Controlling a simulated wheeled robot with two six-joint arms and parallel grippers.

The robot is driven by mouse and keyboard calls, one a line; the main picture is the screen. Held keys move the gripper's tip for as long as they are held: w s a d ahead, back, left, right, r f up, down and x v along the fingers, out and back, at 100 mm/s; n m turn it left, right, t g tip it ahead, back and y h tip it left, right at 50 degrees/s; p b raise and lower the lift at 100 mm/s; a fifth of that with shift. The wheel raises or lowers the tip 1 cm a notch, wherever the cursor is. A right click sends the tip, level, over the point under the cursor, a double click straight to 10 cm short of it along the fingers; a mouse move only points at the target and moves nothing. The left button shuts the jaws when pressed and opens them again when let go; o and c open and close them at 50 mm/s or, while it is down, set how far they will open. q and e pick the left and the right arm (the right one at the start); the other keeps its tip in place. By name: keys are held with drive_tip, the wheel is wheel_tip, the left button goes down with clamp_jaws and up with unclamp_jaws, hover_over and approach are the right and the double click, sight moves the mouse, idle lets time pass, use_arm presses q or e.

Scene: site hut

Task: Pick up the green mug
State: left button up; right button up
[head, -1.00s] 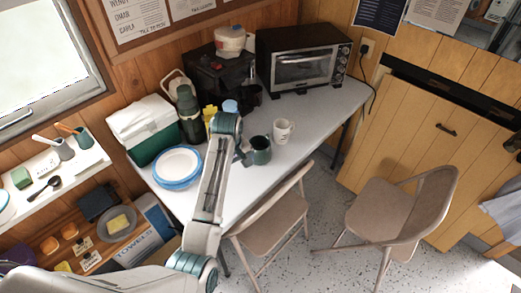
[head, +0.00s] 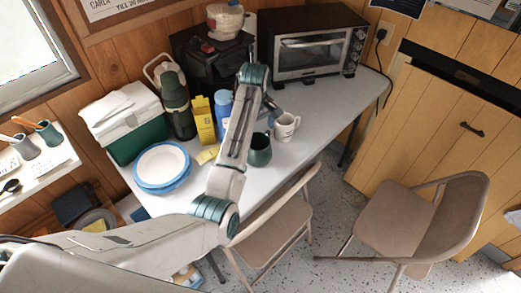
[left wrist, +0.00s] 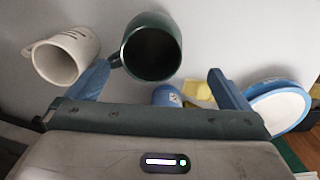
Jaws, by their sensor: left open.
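The dark green mug (head: 260,152) stands upright on the grey table (head: 222,184), with the white mug (head: 286,127) close behind it to the right. My left gripper (head: 269,108) is above the table behind the green mug, partly hidden by its own arm. In the left wrist view, my left gripper (left wrist: 160,85) is open and empty. The green mug (left wrist: 152,48) shows its open mouth beyond the gap between the fingers, nearer the left finger, and its handle is beside that finger. The white mug (left wrist: 64,57) is outside the left finger. My right gripper is out of view.
A blue bottle (head: 223,112), a yellow carton (head: 204,120) and a green flask (head: 177,105) stand left of my arm. Plates (head: 162,166) lie at the table's left. A toaster oven (head: 312,45) stands behind. A chair (head: 272,225) is at the front edge.

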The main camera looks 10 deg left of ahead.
sight(257, 141)
use_arm(q)
drive_tip(key=f, duration=0.2)
drive_tip(key=w+f, duration=0.1)
drive_tip(key=shift+w+f, duration=0.2)
drive_tip(key=shift+f, duration=0.15)
drive_tip(key=f, duration=0.2)
drive_tip(key=shift+s+f, duration=0.25)
drive_tip(key=shift+f, duration=0.4)
drive_tip(key=f, duration=0.2)
drive_tip(key=f+p, duration=0.1)
drive_tip(key=f, duration=0.1)
drive_tip(key=shift+w+d+f+p, duration=0.1)
drive_tip(key=shift+w+f+p, duration=0.1)
drive_tip(key=shift+p, duration=0.1)
drive_tip(key=shift+f, duration=0.45)
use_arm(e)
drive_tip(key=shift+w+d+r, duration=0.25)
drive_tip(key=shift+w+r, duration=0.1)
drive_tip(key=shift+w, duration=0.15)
use_arm(q)
drive_tip(key=shift+c, duration=0.2)
drive_tip(key=c, duration=0.7)
drive_tip(key=shift+c, duration=0.8)
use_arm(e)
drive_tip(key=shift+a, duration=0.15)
